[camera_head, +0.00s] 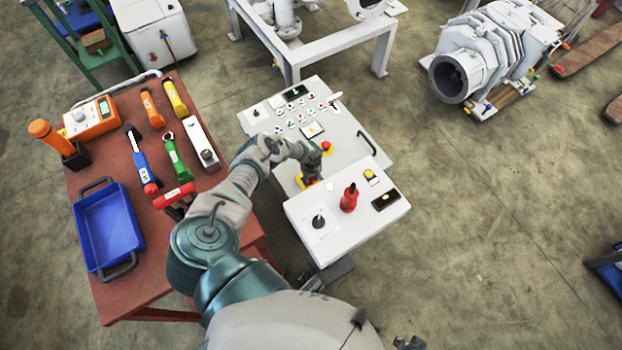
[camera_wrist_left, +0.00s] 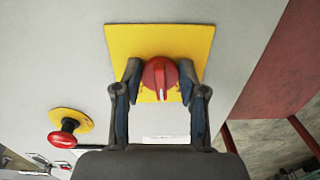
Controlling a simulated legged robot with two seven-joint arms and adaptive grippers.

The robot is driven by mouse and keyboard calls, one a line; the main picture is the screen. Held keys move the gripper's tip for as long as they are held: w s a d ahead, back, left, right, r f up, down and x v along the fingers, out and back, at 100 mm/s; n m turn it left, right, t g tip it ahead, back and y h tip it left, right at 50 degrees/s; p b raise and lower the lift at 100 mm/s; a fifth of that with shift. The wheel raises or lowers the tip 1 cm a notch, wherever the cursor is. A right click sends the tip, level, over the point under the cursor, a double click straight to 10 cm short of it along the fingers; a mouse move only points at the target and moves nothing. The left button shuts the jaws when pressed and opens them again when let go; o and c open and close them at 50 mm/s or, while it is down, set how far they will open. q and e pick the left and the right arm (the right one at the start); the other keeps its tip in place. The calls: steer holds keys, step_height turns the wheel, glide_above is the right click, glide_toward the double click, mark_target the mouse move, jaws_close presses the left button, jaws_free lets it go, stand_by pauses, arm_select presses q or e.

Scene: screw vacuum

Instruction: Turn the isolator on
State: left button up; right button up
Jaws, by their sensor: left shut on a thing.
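The isolator is a red rotary knob (camera_wrist_left: 160,76) on a square yellow plate (camera_wrist_left: 188,40), on the grey face of the control cabinet (camera_head: 258,118). In the head view the yellow plate (camera_head: 301,181) is partly hidden by my left gripper (camera_head: 312,172). In the left wrist view the left gripper's (camera_wrist_left: 160,80) two fingers stand on either side of the knob and are shut on it. The knob's pale mark points to the bottom of that view. A dark part at the bottom edge of the head view may be my right gripper (camera_head: 409,343); its jaws are unclear.
A red mushroom button (camera_wrist_left: 68,126) sits beside the isolator. A white box (camera_head: 340,232) with a red-handled item (camera_head: 349,198) stands close to the left gripper. A red-brown table (camera_head: 150,285) with tools and a blue tray (camera_head: 84,208) is left.

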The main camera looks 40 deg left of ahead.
arm_select(q)
steer(key=shift+w+r, duration=0.3)
steer(key=shift+w, duration=0.2)
steer(key=o, duration=1.1)
steer(key=shift+s+d, duration=0.1)
steer(key=shift+s, duration=0.15)
step_height(320, 180, up, 12)
